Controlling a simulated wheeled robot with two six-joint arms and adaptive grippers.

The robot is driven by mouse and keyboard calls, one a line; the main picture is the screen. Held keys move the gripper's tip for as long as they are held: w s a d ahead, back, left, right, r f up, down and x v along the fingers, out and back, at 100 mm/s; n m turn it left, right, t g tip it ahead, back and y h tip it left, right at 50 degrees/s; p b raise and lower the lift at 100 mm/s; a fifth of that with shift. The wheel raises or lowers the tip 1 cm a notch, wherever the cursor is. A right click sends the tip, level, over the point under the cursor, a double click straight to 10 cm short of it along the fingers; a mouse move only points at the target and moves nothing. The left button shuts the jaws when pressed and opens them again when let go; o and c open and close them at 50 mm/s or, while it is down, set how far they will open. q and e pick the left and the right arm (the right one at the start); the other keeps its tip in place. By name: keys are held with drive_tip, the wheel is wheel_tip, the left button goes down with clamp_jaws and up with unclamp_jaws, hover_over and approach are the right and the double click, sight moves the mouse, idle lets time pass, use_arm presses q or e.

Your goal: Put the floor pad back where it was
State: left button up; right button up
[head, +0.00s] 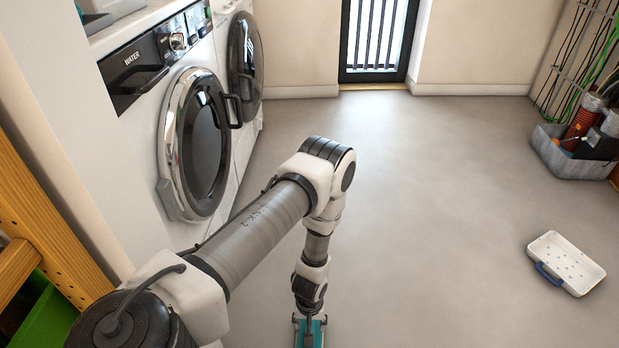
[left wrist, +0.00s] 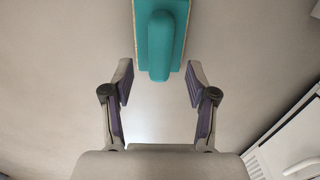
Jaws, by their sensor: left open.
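A teal pad with a raised rounded grip and a thin beige edge, probably the floor pad, shows at the top middle of the left wrist view (left wrist: 160,40). In the head view a teal part of it (head: 316,338) shows at the bottom edge, mostly cut off and hidden by my gripper. My left gripper (left wrist: 159,80) is open, with its fingers on either side of the near end of the raised grip and gaps on both sides. It points down at the floor in the head view (head: 309,322). My right gripper is not in view.
A white tray with a blue handle (head: 567,263) lies on the floor at right. A grey bin of parts (head: 575,162) stands by the right wall. Washing machines (head: 195,150) and a wooden frame (head: 35,205) line the left. The middle floor (head: 430,190) is clear.

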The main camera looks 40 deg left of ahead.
use_arm(q)
wheel_tip(320, 180, up, 4)
drive_tip(key=shift+r+p, duration=0.1)
drive_tip(key=shift+p, duration=0.6)
drive_tip(key=s+d+r+m, duration=0.7)
drive_tip(key=s+r, duration=0.3)
drive_tip(key=s, duration=0.2)
drive_tip(key=shift+d+r+m, duration=0.15)
drive_tip(key=shift+r+m, duration=0.15)
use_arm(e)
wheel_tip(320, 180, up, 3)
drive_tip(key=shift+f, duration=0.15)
